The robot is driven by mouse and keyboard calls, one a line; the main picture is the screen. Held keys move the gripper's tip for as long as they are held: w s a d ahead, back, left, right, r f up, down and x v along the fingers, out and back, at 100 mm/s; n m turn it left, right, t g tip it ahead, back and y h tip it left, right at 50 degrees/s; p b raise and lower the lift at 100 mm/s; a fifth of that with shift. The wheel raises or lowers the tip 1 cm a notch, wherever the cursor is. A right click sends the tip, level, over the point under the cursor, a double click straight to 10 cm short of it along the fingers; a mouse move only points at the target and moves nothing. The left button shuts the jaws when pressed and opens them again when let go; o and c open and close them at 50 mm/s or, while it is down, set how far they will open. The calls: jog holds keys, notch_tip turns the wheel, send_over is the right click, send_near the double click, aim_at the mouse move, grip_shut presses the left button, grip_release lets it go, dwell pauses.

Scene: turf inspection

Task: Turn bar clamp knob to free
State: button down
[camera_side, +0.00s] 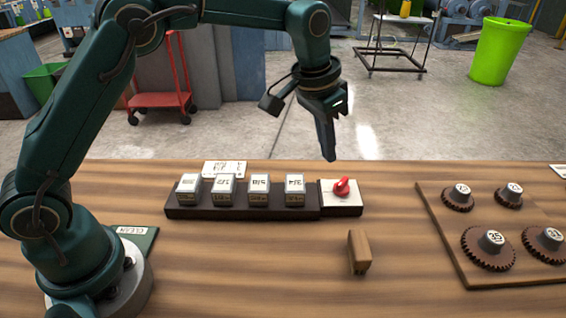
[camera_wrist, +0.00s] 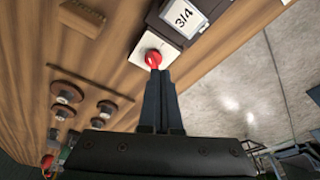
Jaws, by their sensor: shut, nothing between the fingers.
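The red knob (camera_side: 342,187) sits on a white plate (camera_side: 342,203) at the right end of a dark bar holding several labelled blocks. In the wrist view the red knob (camera_wrist: 153,59) shows just beyond my fingertips, on its white plate (camera_wrist: 146,42). My gripper (camera_side: 330,158) points down above and slightly left of the knob in the side view, with a visible gap between them. In the wrist view my gripper (camera_wrist: 162,72) has its two dark fingers together, with nothing held.
Labelled blocks (camera_side: 258,190) stand in the dark bar (camera_side: 240,213) left of the knob. A small wooden block (camera_side: 359,251) stands in front. A wooden board (camera_side: 460,262) with several gears lies right. A green CLEAN pad (camera_side: 138,240) is near my base.

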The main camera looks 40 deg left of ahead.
aim_at(334, 192)
jog(key=shift+f, duration=3.35)
jog(key=shift+w+d, duration=0.4)
jog(key=shift+w, duration=0.1)
jog(key=shift+s+d, duration=0.15)
jog(key=shift+d, duration=0.1)
jog(key=shift+s, duration=0.1)
jog(key=shift+s+a, duration=0.15)
jog(key=shift+s, duration=0.15)
notch_tip(334, 192, up, 6)
